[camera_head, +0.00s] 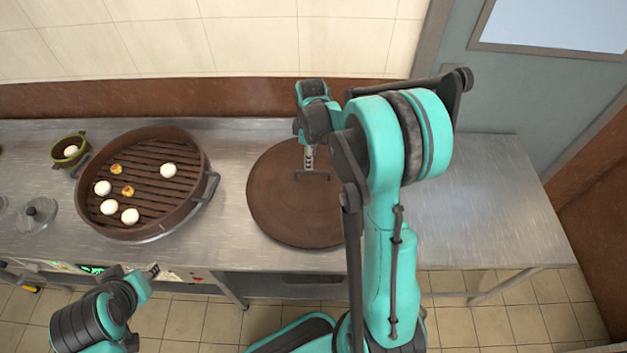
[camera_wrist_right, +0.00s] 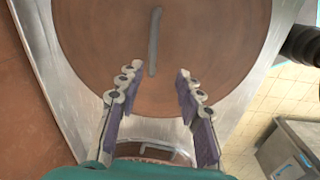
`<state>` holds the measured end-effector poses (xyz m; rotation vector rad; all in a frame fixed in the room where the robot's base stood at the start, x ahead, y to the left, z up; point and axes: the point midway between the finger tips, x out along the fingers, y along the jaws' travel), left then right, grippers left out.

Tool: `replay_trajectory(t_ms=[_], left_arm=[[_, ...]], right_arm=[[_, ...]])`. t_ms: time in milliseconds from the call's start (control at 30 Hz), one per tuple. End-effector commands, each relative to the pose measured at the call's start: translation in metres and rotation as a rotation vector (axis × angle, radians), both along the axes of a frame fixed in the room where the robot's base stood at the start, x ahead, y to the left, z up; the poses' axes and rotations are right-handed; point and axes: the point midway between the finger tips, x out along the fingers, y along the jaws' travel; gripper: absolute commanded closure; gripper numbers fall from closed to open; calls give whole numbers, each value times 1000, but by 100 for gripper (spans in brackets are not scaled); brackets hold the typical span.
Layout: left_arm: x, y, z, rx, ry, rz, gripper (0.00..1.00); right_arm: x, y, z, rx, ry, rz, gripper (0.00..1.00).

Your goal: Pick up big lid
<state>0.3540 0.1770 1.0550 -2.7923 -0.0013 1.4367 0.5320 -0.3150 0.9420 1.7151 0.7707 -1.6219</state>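The big lid (camera_head: 290,212) is a round brown wooden disc lying flat on the steel counter, right of the large steamer. Its grey bar handle (camera_head: 313,175) stands near the middle, partly behind my right arm. In the right wrist view the lid (camera_wrist_right: 215,40) fills the top and its handle (camera_wrist_right: 154,42) runs lengthwise ahead of the fingers. My right gripper (camera_wrist_right: 148,84) is open and empty, above the lid and short of the handle.
A large round steamer (camera_head: 205,195) holds several white buns and two yellowish pieces. A small green pot (camera_head: 82,143) and a small glass lid (camera_head: 38,215) stand left of it. The counter's right side (camera_head: 490,190) is clear. A wall (camera_head: 200,40) stands behind.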

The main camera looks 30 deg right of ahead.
Motion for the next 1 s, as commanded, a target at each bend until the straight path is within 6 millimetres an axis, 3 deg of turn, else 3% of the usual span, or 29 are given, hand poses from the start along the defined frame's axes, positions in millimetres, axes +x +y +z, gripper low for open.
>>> replay_trajectory(t_ms=[267,833,1000], left_arm=[[0,0,9,0,0,0,68],[0,0,-19,0,0,0,68],[0,0,-19,0,0,0,68]], right_arm=[[11,-20,-30,14,63,108,64],[13,-18,-101,13,65,112,64],[13,-18,-107,14,64,111,64]])
